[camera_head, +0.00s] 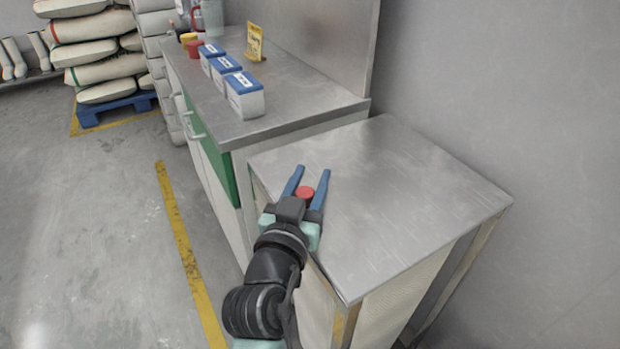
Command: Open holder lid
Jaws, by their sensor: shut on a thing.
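My gripper (312,171) is over the low metal-topped cabinet (410,195), near its left edge. Its two blue fingers are spread around a small red round piece (306,193) and shut on it. The fingers hide its sides, and I cannot tell whether it touches the metal top. I cannot tell which thing is the holder lid. Several white boxes with blue lids, such as the nearest box (246,104), stand in a row on the longer counter. Their lids look shut, and my gripper is well apart from them.
The longer metal counter (300,95) has a backsplash, a yellow card (254,42) and a red-topped container (194,48). Stacked sacks (100,55) lie on a blue pallet (115,106) at the far left. The floor left of the yellow line (180,235) is clear.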

